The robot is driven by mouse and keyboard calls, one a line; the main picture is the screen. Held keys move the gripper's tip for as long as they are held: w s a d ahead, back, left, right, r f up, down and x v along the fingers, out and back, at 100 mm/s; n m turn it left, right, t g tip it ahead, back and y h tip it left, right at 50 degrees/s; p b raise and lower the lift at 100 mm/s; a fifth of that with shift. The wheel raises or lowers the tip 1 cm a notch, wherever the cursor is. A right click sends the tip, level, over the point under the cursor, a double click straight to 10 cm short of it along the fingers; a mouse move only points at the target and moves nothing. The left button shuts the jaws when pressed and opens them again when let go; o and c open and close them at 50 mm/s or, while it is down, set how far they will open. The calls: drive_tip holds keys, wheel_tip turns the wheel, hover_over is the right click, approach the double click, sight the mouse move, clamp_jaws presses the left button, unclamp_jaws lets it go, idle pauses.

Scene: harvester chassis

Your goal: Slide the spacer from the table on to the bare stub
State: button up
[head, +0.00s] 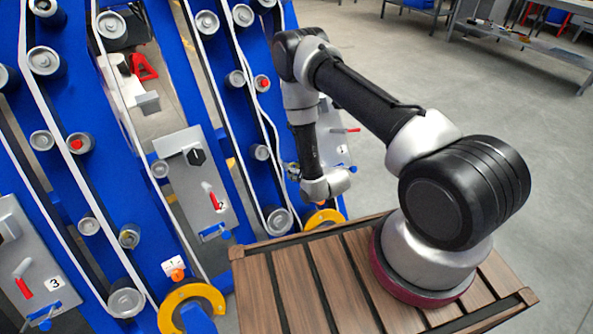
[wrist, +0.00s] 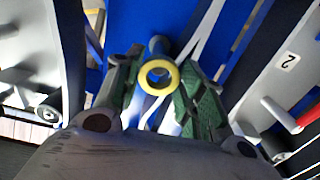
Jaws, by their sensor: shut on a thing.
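The spacer is a small yellow ring (wrist: 159,92) in the middle of the wrist view. My gripper (wrist: 158,84) is shut on it, with a green-padded finger on each side. The ring's hole faces the wrist camera. A short blue rounded part (wrist: 157,45) shows just beyond the ring; I cannot tell whether it is the bare stub or whether the ring touches it. In the head view my gripper (head: 291,171) points left, close to the blue chassis, and is small and partly hidden by my wrist. The spacer cannot be made out there.
The blue chassis (head: 233,170) carries several grey rollers, white belts and grey plates with red levers, such as plate 2 (head: 197,175). Yellow curved parts (head: 190,296) sit low on it. Open floor (head: 400,45) lies behind my arm; a workbench (head: 530,40) stands far right.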

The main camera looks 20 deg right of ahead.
drive_tip(key=shift+x, duration=2.2)
drive_tip(key=shift+v, duration=1.9)
drive_tip(key=shift+x, duration=1.85)
drive_tip(key=o, duration=1.2)
drive_tip(key=shift+c, duration=0.2)
drive_tip(key=v, duration=1.2)
